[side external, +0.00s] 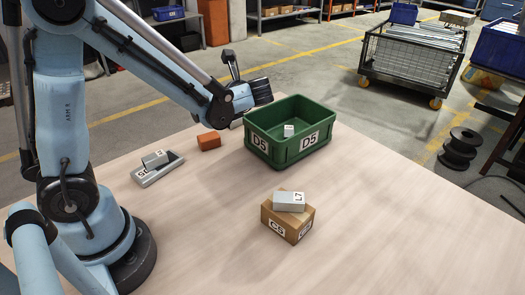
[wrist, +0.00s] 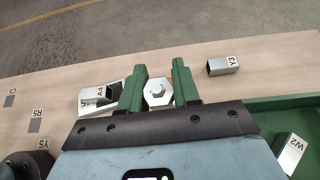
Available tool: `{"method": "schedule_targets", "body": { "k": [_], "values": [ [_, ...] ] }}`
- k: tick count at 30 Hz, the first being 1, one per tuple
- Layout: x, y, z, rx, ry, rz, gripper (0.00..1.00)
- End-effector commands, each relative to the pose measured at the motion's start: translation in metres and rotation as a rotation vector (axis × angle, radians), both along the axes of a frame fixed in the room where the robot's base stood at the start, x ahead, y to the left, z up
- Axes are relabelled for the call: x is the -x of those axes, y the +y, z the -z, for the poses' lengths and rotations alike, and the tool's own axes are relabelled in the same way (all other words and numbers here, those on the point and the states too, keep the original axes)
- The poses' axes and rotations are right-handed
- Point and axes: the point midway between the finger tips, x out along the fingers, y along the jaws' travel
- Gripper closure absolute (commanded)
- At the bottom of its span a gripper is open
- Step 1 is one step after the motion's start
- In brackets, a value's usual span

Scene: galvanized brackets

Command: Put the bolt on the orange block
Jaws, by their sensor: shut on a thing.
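The bolt (wrist: 158,93), a silver hex head with a round recess, sits between the two green fingers of my gripper (wrist: 160,78) in the wrist view. The fingers are shut on it. In the side view my gripper is at the end of the blue arm, beside the left rear of the green bin, above the table; its fingers and the bolt are hard to make out there. The orange block (side external: 209,141) lies on the table left of the bin, a little left of and below my gripper in the picture. I cannot see the block in the wrist view.
The green bin (side external: 257,141), marked D5, holds a small metal piece (side external: 289,130). A grey tray (side external: 145,179) with a metal piece stands left. A cardboard box (side external: 287,221) carries a grey piece (side external: 289,201) in front. A metal tube (wrist: 223,66) lies right of the fingers.

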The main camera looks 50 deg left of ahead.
Motion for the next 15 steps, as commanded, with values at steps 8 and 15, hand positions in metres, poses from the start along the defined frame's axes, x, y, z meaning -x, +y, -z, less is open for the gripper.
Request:
{"method": "schedule_targets", "body": {
  "k": [8,15],
  "values": [
    [0.001,0.053,0.032,-0.001,-0.001,-0.002,1.0],
    [0.001,0.066,0.042,-0.001,0.0,0.002,1.0]
  ]
}}
